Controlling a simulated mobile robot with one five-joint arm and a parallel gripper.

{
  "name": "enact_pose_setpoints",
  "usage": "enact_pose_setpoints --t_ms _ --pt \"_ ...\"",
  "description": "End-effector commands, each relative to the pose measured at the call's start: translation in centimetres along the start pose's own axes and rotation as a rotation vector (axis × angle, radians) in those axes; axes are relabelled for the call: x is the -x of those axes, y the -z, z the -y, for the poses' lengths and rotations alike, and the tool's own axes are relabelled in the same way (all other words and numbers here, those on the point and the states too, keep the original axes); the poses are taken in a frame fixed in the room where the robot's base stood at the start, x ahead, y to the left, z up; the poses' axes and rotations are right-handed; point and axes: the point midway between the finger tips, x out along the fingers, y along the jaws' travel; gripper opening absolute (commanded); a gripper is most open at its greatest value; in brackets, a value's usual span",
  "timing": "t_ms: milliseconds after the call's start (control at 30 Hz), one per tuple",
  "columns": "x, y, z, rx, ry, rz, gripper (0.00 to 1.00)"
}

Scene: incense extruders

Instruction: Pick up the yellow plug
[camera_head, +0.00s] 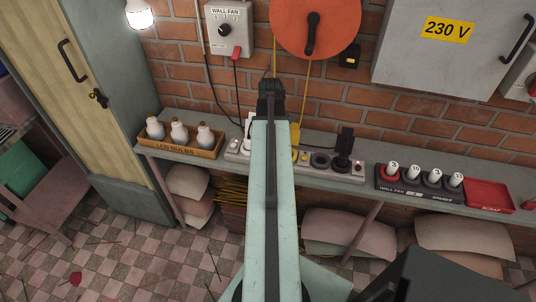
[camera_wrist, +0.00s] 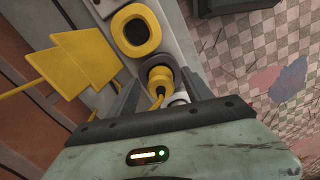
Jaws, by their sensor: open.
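The yellow plug (camera_wrist: 160,76) shows in the wrist view with a yellow cord curving from it. It sits at the pale socket strip (camera_wrist: 182,45). My gripper (camera_wrist: 158,82) is open, with one dark finger on each side of the plug. I cannot tell whether either finger touches it. In the head view my arm hides the plug and the fingertips; the socket strip (camera_head: 322,171) shows to the right of the arm.
A yellow-rimmed socket (camera_wrist: 136,29) and yellow tags (camera_wrist: 75,62) are close to the plug. On the bench, the LED bulbs box (camera_head: 181,150) stands left; a black plug (camera_head: 343,147), the spare fuse holder (camera_head: 418,187) and a red tray (camera_head: 487,196) stand right.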

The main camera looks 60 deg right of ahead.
Motion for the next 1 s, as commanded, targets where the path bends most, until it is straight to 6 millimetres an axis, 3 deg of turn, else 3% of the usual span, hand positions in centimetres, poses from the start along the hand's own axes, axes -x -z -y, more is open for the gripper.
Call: enact_pose_setpoints --t_ms 33,300,500,800,1000 --pt "-1.4 0.0 0.0 0.000 0.000 0.000 0.59" --pt "-1.2 0.1 0.0 0.001 0.000 0.000 0.56" --pt "-1.1 0.1 0.0 0.001 0.000 0.000 0.01" --pt "-0.9 0.1 0.0 0.001 0.000 0.000 0.00" --pt "1.4 0.1 0.1 0.002 0.000 0.000 0.00"
